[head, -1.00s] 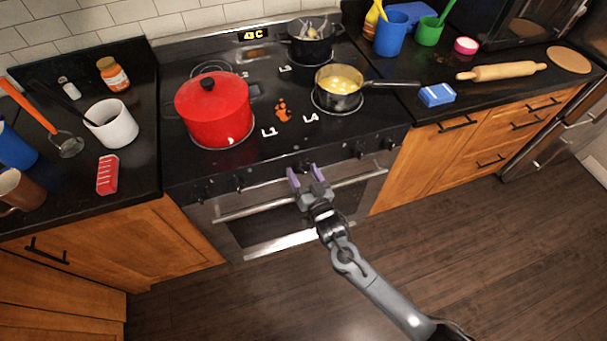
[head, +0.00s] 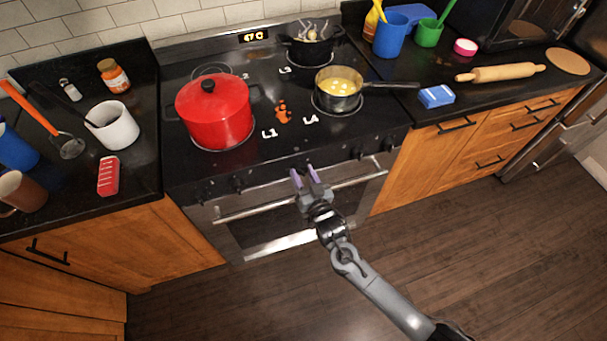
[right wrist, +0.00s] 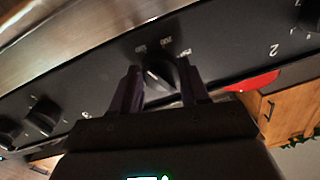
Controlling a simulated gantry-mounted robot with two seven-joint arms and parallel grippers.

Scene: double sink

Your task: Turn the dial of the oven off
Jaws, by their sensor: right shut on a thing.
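The oven (head: 270,232) has a black front panel with a row of black dials below the cooktop. My right gripper (head: 306,171) is at the middle of this panel, its purple fingers pointing at it. In the right wrist view, one black dial (right wrist: 160,75) with a white mark sits between the two fingers of the right gripper (right wrist: 160,88), which are shut on it. The head view hides this dial behind the fingers. Another dial (head: 238,184) shows further left on the panel. My left gripper is not in view.
A red pot (head: 213,115), a saucepan (head: 338,90) with yellow food and a black pot (head: 311,48) stand on the cooktop. The oven handle (head: 255,207) runs below the dials. The floor in front is clear.

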